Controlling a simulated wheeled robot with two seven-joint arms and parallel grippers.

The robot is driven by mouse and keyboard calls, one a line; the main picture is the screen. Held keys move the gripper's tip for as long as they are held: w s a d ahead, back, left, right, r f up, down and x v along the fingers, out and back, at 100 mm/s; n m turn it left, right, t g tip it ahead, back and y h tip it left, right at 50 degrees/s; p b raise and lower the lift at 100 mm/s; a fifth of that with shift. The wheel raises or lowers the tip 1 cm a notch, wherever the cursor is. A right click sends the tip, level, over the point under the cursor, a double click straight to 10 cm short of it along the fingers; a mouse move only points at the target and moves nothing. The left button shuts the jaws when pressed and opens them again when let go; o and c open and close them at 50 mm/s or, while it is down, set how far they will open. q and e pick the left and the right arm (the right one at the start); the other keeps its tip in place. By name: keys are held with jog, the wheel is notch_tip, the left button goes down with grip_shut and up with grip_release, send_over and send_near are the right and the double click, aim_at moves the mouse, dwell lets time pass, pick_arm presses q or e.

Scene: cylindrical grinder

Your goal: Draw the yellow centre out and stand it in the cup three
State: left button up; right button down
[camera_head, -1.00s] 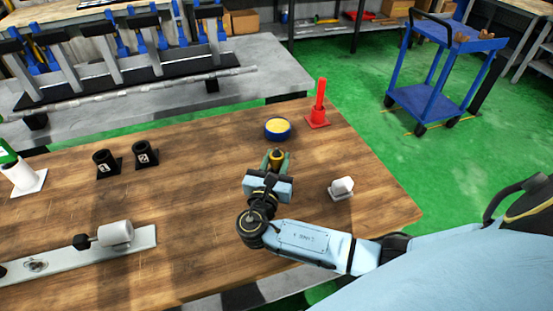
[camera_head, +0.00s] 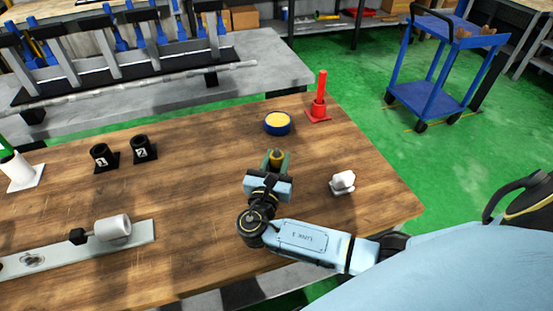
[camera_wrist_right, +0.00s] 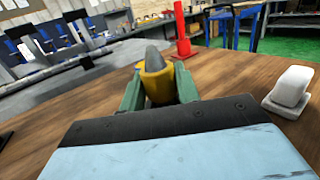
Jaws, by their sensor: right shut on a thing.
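The yellow centre (camera_wrist_right: 155,82) is a yellow piece with a grey conical tip. My right gripper (camera_head: 276,161) is shut on it, with a green finger on each side, and the tip points away from the palm. The yellow centre also shows in the head view (camera_head: 277,156). Black cup 1 (camera_head: 101,157) and black cup 2 (camera_head: 143,149) stand left of the gripper on the table. I see no cup marked three. My left gripper is out of view.
A blue dish with a yellow top (camera_head: 278,123) and a red post (camera_head: 319,100) stand beyond the gripper. A white block (camera_head: 343,182) is to its right. A grey plate with a white cylinder (camera_head: 111,227) lies at front left. The table (camera_head: 200,190) is clear between.

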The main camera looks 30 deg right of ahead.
jog(key=shift+f+b, duration=0.3)
jog(key=shift+f, duration=0.1)
jog(key=c, duration=0.9)
grip_release()
jog(key=shift+c, duration=0.2)
jog(key=shift+f, duration=0.1)
jog(key=v, duration=1.3)
jog(key=shift+s+a, duration=0.1)
jog(key=shift+a, duration=0.1)
